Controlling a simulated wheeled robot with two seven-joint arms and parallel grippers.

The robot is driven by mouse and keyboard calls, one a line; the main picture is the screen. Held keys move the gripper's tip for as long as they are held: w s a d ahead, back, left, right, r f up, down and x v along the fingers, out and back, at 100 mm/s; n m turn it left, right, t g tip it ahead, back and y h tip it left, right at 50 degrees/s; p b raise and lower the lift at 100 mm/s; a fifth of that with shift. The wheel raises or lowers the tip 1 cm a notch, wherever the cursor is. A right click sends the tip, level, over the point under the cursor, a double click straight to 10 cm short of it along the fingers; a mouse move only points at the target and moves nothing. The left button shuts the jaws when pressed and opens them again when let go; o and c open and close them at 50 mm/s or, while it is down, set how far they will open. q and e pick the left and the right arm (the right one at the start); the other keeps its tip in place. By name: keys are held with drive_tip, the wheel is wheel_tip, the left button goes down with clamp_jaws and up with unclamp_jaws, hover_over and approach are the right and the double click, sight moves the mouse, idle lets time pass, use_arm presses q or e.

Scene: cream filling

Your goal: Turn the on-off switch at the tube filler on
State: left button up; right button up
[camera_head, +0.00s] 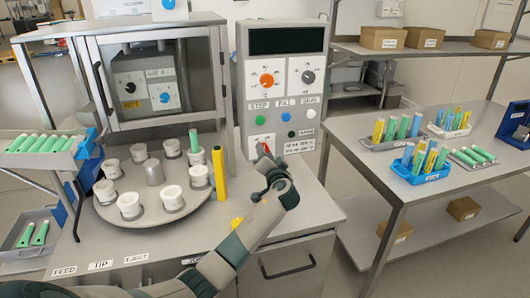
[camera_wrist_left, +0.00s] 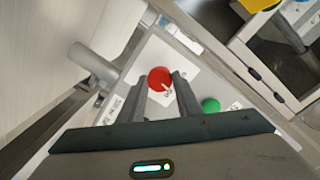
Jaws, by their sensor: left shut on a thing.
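The tube filler's control panel (camera_head: 286,70) stands upright at the back middle. The red on-off switch (camera_head: 266,148) sits low on it, on a white plate, and is partly hidden by my left gripper. My left gripper (camera_head: 264,153) reaches up to the panel from the front. In the left wrist view the red switch (camera_wrist_left: 160,78) lies between the two fingertips of my left gripper (camera_wrist_left: 163,86), which is shut on it. A white mark shows on the knob. My right gripper is not in view.
A yellow post (camera_head: 218,174) and a turntable (camera_head: 120,212) with several white holders stand to the left. A table (camera_head: 372,130) with tubes in racks is at the right.

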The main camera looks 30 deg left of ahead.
use_arm(q)
drive_tip(key=shift+m+p, duration=0.9)
drive_tip(key=shift+m, duration=1.3)
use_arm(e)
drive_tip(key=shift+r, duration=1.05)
use_arm(q)
drive_tip(key=o, duration=1.1)
drive_tip(key=shift+c, duration=0.2)
drive_tip(key=shift+d, duration=0.15)
drive_tip(key=b+v, duration=0.4)
drive_tip(key=v, duration=1.3)
drive_tip(key=shift+d, duration=0.15)
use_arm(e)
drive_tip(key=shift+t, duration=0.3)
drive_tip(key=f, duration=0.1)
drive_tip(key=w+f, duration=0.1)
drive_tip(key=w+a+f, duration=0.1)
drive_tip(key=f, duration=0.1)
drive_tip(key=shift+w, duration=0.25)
